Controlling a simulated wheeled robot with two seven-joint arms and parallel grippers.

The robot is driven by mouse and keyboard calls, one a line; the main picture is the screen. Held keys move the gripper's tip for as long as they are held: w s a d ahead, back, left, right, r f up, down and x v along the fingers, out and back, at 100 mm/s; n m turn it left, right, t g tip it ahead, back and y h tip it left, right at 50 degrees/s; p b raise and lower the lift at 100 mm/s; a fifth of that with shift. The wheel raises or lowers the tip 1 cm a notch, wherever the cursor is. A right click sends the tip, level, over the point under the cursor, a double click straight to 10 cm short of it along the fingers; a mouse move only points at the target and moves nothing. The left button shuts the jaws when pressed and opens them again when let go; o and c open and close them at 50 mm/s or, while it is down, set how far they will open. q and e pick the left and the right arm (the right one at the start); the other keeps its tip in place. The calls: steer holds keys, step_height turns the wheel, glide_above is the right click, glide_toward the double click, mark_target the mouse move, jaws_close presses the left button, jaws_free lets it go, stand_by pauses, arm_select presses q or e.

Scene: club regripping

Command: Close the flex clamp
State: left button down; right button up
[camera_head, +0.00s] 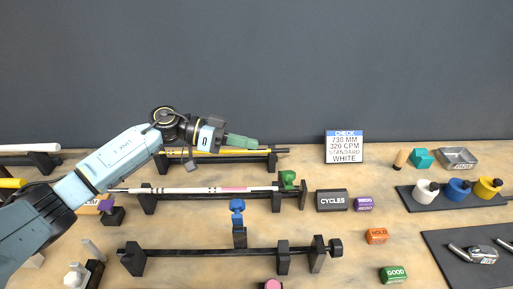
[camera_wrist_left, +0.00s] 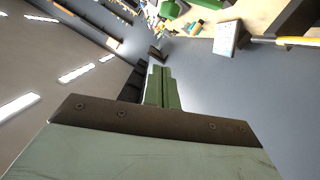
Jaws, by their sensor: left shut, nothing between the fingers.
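My left gripper (camera_head: 242,140) reaches in from the left, its green fingers shut and empty, above the back rack. The shut fingers also show in the left wrist view (camera_wrist_left: 162,90). A blue-topped clamp (camera_head: 237,206) stands in front of this shaft. I cannot tell for certain which is the flex clamp. My right gripper is not in view.
A yellow shaft (camera_head: 225,152) lies on the back rack below the gripper. A black bar (camera_head: 220,252) lies on the front rack. A sign (camera_head: 344,147), a CYCLES box (camera_head: 332,201) and several small blocks stand right. Bare table lies between the blocks.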

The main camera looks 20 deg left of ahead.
arm_select(q)
glide_above(287, 175)
steer(key=w+a, duration=0.2)
steer(key=a, duration=0.1)
steer(key=f, duration=0.4)
steer(key=s+f, duration=0.1)
steer(key=shift+d+f, duration=0.25)
steer(key=shift+d, duration=0.1)
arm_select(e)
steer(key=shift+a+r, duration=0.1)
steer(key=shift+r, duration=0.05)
arm_select(q)
steer(key=shift+d, duration=0.1)
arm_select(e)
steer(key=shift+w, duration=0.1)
